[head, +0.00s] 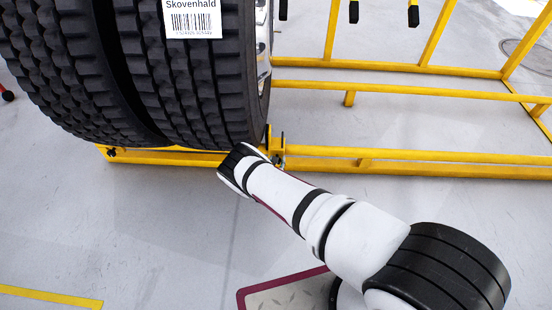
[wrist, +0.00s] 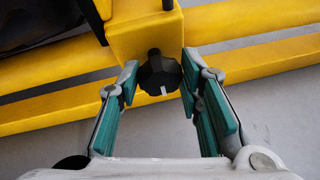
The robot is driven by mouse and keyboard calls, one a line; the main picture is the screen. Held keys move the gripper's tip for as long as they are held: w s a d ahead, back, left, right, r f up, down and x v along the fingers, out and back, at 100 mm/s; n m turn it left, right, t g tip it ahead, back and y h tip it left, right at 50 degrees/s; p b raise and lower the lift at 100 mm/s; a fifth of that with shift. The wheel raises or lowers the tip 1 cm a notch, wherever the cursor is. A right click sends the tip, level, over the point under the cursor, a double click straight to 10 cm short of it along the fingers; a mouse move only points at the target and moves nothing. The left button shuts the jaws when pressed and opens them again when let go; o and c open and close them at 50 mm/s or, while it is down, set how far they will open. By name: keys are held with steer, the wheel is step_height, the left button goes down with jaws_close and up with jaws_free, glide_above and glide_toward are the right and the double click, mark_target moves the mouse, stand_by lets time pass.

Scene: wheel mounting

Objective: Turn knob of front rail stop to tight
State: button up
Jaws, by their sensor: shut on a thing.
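The front rail stop is a yellow block (wrist: 146,36) on the yellow rail in the wrist view. It also shows in the head view (head: 275,143), just beyond the end of my arm. Its black lobed knob (wrist: 159,72) faces my wrist camera and bears a small white mark near its lower edge. My gripper (wrist: 160,84) has its teal-padded fingers on either side of the knob and is shut on it. In the head view my gripper's fingers are hidden behind my wrist.
Big black tyres (head: 185,75) stand over the rail at the upper left, close to my wrist. The yellow frame (head: 400,155) runs on to the right. The grey floor (head: 160,225) in front is mostly clear, with a dark-red-edged plate (head: 285,290) near my arm.

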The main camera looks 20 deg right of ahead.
stand_by(0.3)
steer(key=o, duration=1.2)
steer(key=v, duration=1.2)
steer(key=shift+s+d, duration=0.1)
